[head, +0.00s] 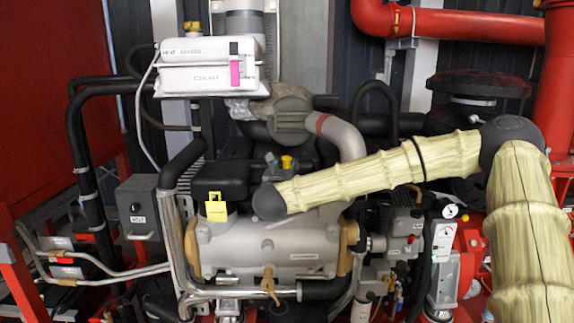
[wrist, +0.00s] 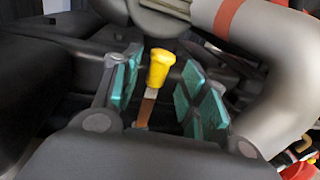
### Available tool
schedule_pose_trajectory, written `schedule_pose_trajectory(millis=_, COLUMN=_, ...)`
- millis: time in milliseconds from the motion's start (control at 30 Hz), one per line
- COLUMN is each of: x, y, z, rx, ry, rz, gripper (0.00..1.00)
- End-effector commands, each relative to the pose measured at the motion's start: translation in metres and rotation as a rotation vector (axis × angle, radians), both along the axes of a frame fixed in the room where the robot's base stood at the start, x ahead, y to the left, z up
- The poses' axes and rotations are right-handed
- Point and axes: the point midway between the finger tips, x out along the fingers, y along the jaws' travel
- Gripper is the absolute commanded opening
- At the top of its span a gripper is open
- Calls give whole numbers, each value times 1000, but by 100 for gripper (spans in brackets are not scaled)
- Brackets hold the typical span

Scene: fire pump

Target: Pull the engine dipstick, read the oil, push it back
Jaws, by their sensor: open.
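The dipstick's yellow handle (wrist: 158,70) stands between the pads of my gripper (wrist: 163,88) in the wrist view. A short brownish stem (wrist: 147,107) shows below it. My gripper is open, with a teal pad on each side of the handle. A gap shows on both sides, so the pads look apart from it. In the head view the yellow handle (head: 287,162) shows small beside the dark engine cover, just past the end of my arm. My fingers are hard to make out there. The lower end of the dipstick is hidden.
A thick grey pipe with a red band (wrist: 228,14) curves close to the right of my gripper. The grey engine block (head: 285,245) lies below, with a yellow tag-like part (head: 213,207) at its upper left. A white tank (head: 208,66) sits above.

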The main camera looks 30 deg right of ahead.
Motion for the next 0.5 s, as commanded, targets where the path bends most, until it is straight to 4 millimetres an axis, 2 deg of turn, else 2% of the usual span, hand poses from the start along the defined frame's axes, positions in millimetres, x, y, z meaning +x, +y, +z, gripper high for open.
schedule_pose_trajectory(millis=233, x=-36, y=26, z=0, rx=1, ry=0, rz=1, gripper=43)
schedule_pose_trajectory(millis=500, x=-57, y=40, z=0, rx=1, ry=-1, rz=0, gripper=43)
